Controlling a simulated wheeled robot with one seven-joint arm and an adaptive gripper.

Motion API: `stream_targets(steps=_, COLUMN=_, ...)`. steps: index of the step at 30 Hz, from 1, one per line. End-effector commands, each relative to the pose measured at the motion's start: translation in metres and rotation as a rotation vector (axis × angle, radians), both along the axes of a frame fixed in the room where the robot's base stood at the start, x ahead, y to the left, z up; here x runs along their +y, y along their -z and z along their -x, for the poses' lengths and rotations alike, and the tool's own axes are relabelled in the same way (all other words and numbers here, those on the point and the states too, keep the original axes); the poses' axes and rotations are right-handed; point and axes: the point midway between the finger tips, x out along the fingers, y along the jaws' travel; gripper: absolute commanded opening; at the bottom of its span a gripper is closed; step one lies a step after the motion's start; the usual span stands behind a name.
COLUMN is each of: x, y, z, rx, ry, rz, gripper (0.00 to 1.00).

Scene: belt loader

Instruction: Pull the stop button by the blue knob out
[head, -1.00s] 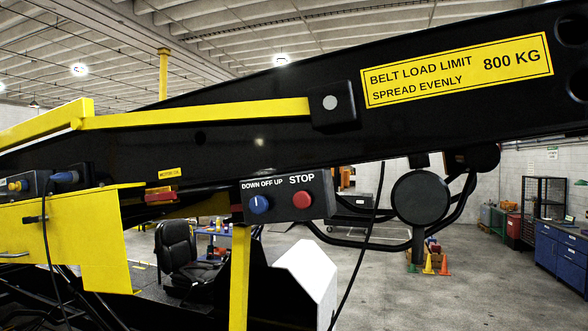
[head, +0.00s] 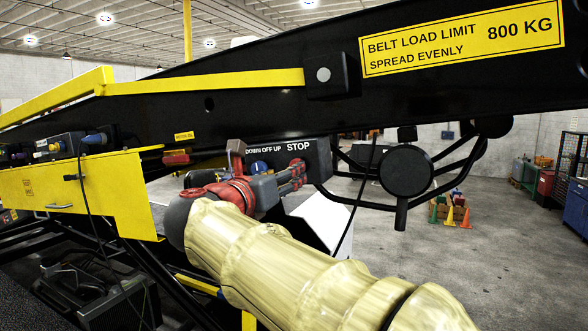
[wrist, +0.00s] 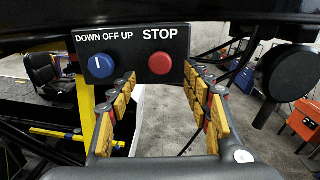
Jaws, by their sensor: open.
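The red stop button (wrist: 160,63) sits under the word STOP on a black control box (wrist: 132,45). The blue knob (wrist: 101,66), with a white mark, is on the same box to its left, under DOWN OFF UP. My gripper (wrist: 159,74) is open in the wrist view, one finger to each side below the red button, with nothing between the fingers. In the head view my gripper (head: 288,178) is close in front of the box. There the blue knob (head: 258,167) shows in part, and the fingers cover much of the button area. I cannot tell if they touch it.
The black belt frame (head: 250,110) runs above the box. A yellow post (wrist: 88,95) stands below left of it. A black cable (head: 358,205) hangs to the right, near a round black part (head: 405,172).

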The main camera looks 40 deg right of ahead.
Motion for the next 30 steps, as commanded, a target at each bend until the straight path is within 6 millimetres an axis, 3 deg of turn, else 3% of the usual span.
stream_targets(steps=9, x=-0.043, y=0.000, z=-0.018, rx=0.000, ry=0.004, rz=-0.003, gripper=0.49)
stream_targets(steps=15, x=-0.061, y=0.000, z=-0.027, rx=-0.002, ry=0.002, rz=-0.003, gripper=0.49)
stream_targets(steps=26, x=-0.065, y=0.000, z=-0.030, rx=-0.003, ry=-0.001, rz=-0.003, gripper=0.49)
stream_targets(steps=30, x=-0.065, y=0.000, z=-0.030, rx=-0.003, ry=-0.001, rz=-0.004, gripper=0.42)
